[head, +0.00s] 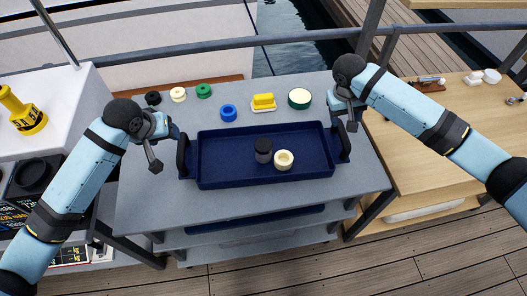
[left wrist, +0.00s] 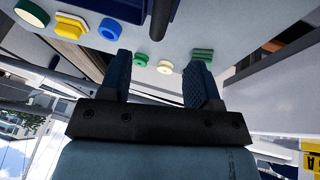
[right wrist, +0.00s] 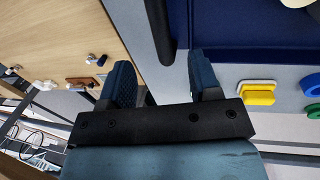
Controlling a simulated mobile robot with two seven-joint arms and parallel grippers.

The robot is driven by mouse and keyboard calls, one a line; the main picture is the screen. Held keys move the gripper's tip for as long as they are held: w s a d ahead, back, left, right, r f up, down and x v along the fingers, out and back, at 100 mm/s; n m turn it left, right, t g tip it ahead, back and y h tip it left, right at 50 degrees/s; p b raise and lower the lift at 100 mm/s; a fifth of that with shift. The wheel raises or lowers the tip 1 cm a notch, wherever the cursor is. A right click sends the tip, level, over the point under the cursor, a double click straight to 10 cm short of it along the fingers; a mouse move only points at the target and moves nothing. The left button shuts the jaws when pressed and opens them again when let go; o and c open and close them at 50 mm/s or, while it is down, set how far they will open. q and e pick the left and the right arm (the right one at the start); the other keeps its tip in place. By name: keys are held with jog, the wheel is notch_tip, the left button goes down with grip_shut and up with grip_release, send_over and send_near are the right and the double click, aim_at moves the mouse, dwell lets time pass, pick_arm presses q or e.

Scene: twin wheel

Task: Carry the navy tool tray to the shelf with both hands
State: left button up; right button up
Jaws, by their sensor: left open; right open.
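The navy tool tray (head: 225,170) lies flat on the grey bench top, with an upright dark handle at each end. A dark grey cylinder (head: 263,150) and a cream ring (head: 284,160) are in it. My left gripper (head: 172,132) is open beside the tray's left handle (head: 183,155); the handle (left wrist: 163,18) shows ahead of its fingers in the left wrist view. My right gripper (head: 343,120) is open by the right handle (head: 342,142); in the right wrist view the handle (right wrist: 160,30) lines up with the gap between its fingers. Neither grips anything. I cannot tell which surface is the shelf.
Behind the tray are a blue ring (head: 228,113), a yellow block (head: 263,101), a green-and-white disc (head: 299,98) and several small rings. A wooden table (head: 415,150) adjoins at right. Lower tiers (head: 250,220) lie under the bench. A white cabinet stands left.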

aim_at(180, 143)
pick_arm(q)
jog(key=x, duration=1.1)
jog(key=shift+f, duration=0.15)
pick_arm(e)
jog(key=f, duration=0.3)
jog(key=d+f, duration=0.1)
jog(key=f, duration=0.3)
jog(key=d+f, duration=0.1)
jog(key=f, duration=0.3)
jog(key=shift+d+f, duration=0.1)
jog(key=shift+d, duration=0.05)
pick_arm(q)
jog(key=shift+d, duration=0.1)
grip_shut()
pick_arm(e)
grip_shut()
pick_arm(q)
jog(key=shift+w, duration=0.1)
pick_arm(e)
jog(key=shift+w, duration=0.1)
